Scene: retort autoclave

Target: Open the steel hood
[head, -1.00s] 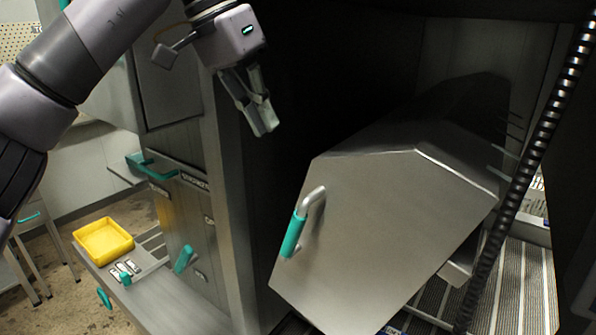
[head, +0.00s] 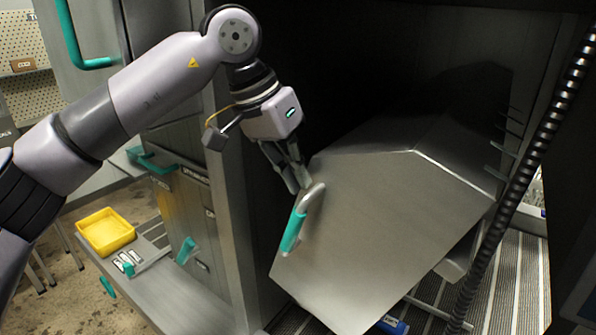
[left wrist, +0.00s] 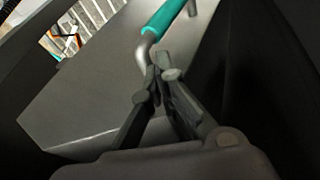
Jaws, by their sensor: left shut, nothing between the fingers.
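The steel hood (head: 375,215) is a large faceted grey cover inside the dark machine opening, and its side face shows in the left wrist view (left wrist: 90,85). Its handle (head: 293,230) has a teal grip on a bent steel bar, and the grip also shows in the left wrist view (left wrist: 165,17). My left gripper (head: 300,188) is shut and empty at the upper end of the handle. In the left wrist view its fingertips (left wrist: 158,72) overlap the bare steel bend; I cannot tell whether they touch it. My right gripper is not in view.
A yellow tray (head: 106,232) sits on a steel shelf at the left, near small teal handles. A cabinet post (head: 232,200) stands left of the hood. A dark ribbed column (head: 520,185) runs along its right side. Slatted flooring (head: 500,280) lies below.

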